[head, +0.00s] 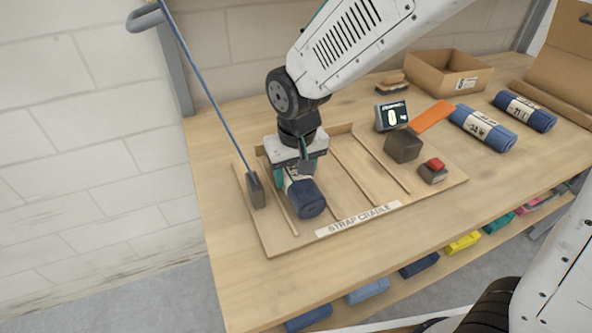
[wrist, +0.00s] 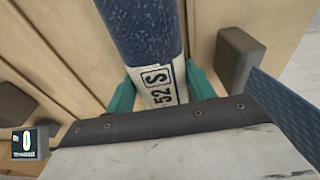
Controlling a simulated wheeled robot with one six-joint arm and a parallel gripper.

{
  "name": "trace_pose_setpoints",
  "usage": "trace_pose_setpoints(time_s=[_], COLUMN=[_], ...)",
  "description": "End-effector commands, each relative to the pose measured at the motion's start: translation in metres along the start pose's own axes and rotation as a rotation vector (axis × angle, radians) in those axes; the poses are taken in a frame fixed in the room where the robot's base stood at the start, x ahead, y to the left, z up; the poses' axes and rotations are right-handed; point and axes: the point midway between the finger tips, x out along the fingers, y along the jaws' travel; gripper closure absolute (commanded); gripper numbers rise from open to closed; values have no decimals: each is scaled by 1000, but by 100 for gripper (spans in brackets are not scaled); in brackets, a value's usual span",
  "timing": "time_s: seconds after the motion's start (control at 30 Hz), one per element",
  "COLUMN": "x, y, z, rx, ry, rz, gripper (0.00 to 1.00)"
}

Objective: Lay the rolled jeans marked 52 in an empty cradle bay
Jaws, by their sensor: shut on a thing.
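A dark blue jeans roll (head: 308,198) with a white band is between the fingers of my gripper (head: 297,183), over the left part of the wooden strap cradle (head: 270,243). In the wrist view the roll (wrist: 140,30) runs away from me, and its label reads "52 S". The teal fingertips of my gripper (wrist: 160,92) are shut on its banded part, one on each side. The roll lies roughly in line with the thin dividers of the leftmost bay. I cannot tell whether it touches the cradle floor. The bays to its right hold no rolls.
A blue strap with a dark end block (head: 256,190) stands just left of the roll. A dark block (head: 403,145), a red button (head: 434,164) and a small display (head: 391,116) are right. Two blue rolls (head: 483,128) (head: 525,110) and a cardboard box (head: 447,72) lie farther right.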

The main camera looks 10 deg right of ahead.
Motion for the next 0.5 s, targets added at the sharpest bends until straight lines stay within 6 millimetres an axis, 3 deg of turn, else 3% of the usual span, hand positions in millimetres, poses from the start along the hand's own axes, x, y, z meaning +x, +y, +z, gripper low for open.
trace_pose_setpoints(time_s=[0.03,0.07,0.13,0.5], x=[2,2,2,-5], y=[0,0,1,1], z=[0,0,0,-1], rx=[0,1,1,2], ry=[0,-1,0,1], rz=[0,0,0,0], gripper=[85,40,24,24])
